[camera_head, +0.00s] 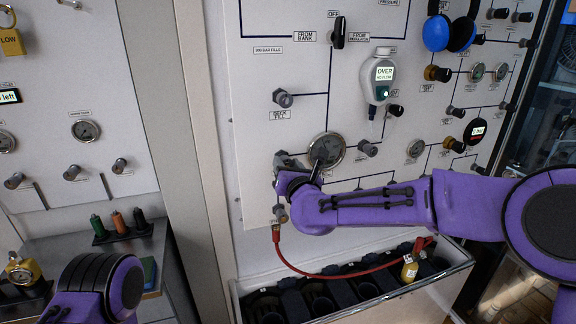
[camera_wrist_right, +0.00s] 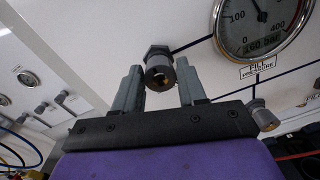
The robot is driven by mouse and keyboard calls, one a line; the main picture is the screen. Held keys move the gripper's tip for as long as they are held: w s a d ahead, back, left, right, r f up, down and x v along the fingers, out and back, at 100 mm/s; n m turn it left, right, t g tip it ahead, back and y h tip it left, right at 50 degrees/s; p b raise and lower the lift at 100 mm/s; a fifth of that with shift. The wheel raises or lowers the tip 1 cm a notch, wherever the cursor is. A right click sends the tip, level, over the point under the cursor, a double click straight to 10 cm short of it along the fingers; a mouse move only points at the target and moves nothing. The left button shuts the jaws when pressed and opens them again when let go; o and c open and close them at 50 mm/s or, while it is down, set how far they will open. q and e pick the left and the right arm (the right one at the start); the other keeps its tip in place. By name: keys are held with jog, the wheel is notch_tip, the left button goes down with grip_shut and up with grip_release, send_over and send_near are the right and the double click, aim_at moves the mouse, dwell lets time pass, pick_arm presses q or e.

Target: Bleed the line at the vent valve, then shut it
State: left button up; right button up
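A small dark valve knob with a brass-coloured centre (camera_wrist_right: 160,72) sits on the panel, left of the round fill pressure gauge (camera_wrist_right: 256,22). Its own label is not visible, so I cannot tell if it is the vent valve. My right gripper (camera_wrist_right: 160,88) has its two grey fingers apart, one on each side of this knob, with no clear grip on it. In the head view my right gripper (camera_head: 284,168) is at the panel just left of the gauge (camera_head: 326,150), mostly hidden by its own wrist. My left arm shows at the lower left, its gripper out of sight.
A handheld display (camera_head: 378,80) and blue ear defenders (camera_head: 450,33) hang on the panel. Other knobs stick out nearby.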

jog(key=c, duration=0.5)
jog(key=shift+c, duration=0.2)
jog(key=shift+f+n+y+b, duration=0.2)
jog(key=shift+n+b, duration=0.9)
jog(key=shift+n, duration=3.5)
jog(key=shift+r+n+y+b, duration=0.25)
jog(key=shift+n+b, duration=0.85)
jog(key=shift+n, duration=3.5)
jog(key=shift+f+n+y+b, duration=0.25)
jog(key=shift+n+b, duration=0.85)
jog(key=shift+n, duration=3.5)
